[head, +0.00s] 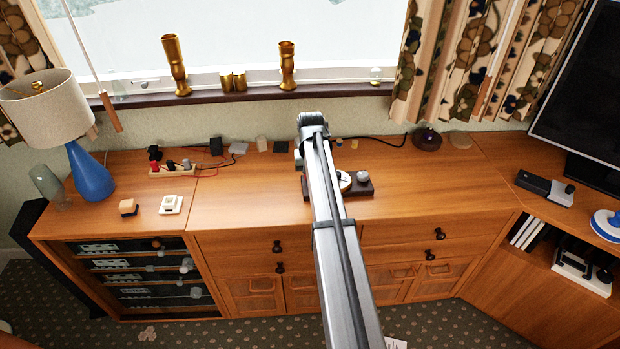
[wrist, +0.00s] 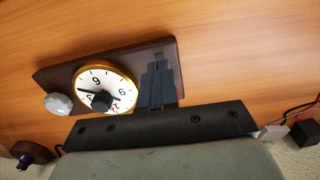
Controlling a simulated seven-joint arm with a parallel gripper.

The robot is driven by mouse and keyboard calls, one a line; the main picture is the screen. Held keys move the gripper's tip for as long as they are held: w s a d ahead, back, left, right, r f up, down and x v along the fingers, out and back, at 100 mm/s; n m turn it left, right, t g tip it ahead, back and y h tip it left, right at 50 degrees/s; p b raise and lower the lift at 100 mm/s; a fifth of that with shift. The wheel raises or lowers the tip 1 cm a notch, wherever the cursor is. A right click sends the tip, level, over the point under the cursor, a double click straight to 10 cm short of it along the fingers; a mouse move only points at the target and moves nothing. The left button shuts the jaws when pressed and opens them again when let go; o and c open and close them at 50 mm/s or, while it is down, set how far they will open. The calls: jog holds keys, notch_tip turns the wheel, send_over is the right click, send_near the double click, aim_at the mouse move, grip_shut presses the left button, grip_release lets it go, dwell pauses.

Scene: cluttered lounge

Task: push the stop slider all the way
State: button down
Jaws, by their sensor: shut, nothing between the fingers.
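A dark brown base (wrist: 60,76) lies on the wooden cabinet top and carries a white round dial (wrist: 88,80) with a gold rim and a dark centre knob. A pale round knob (wrist: 58,104) sits at its left end. The base (head: 365,188) shows partly in the head view, with my arm across its left part. My gripper (wrist: 159,76) is shut and empty, over the end of the base to the right of the dial in the wrist view. I cannot make out a separate slider; the fingers may cover it. Contact with the base cannot be told.
The cabinet top (head: 240,200) is clear left of the base. A power strip (head: 172,171) with plugs, a blue lamp (head: 92,175) and two small switch blocks stand farther left. A dark round object (head: 427,139) with a cable stands behind right. A monitor (head: 585,85) is at right.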

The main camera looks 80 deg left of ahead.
notch_tip(320, 180, up, 6)
jog(key=shift+r, duration=0.2)
dwell(0.7)
jog(key=shift+w, duration=0.1)
